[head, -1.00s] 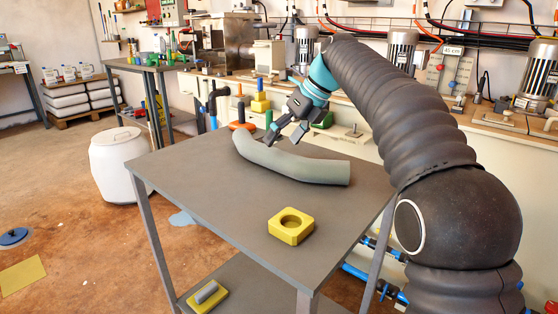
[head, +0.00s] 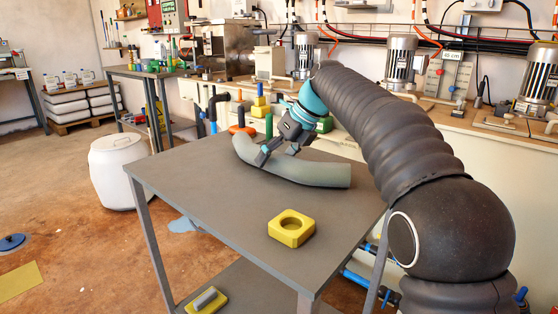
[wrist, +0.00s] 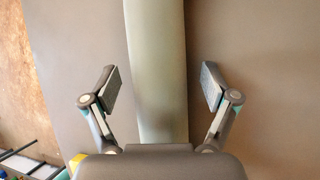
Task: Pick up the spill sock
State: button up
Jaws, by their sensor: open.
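The spill sock (head: 312,172) is a long grey-green curved roll lying on the grey table (head: 215,195), near its far edge. In the wrist view the sock (wrist: 156,60) runs up the picture between my two fingers. My gripper (head: 278,155) is open over the left-middle part of the sock, with one finger on each side of it in the wrist view (wrist: 158,88). There is a gap between each finger and the sock. Whether the fingertips touch the table cannot be told.
A yellow block with a round hole (head: 291,227) sits on the table's near right part. A yellow piece with a grey cylinder (head: 206,300) lies on the lower shelf. A white drum (head: 117,168) stands left of the table. A bench with motors (head: 401,62) stands behind.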

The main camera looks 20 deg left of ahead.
aim_at(275, 151)
jog(key=shift+f, duration=0.15)
dwell(0.4)
jog(key=c, duration=1.5)
notch_tip(275, 151, up, 5)
jog(key=shift+r+p, duration=0.1)
jog(key=shift+p, duration=0.85)
jog(key=s+r, duration=0.2)
jog(key=s, duration=0.1)
jog(key=s+a+r, duration=0.1)
jog(key=s+r, duration=0.1)
jog(key=s, duration=0.2)
jog(key=s+a+r, duration=0.1)
jog(key=s+r, duration=0.1)
jog(key=s, duration=0.2)
jog(key=shift+s+a+r, duration=0.15)
jog(key=shift+s+a, duration=0.05)
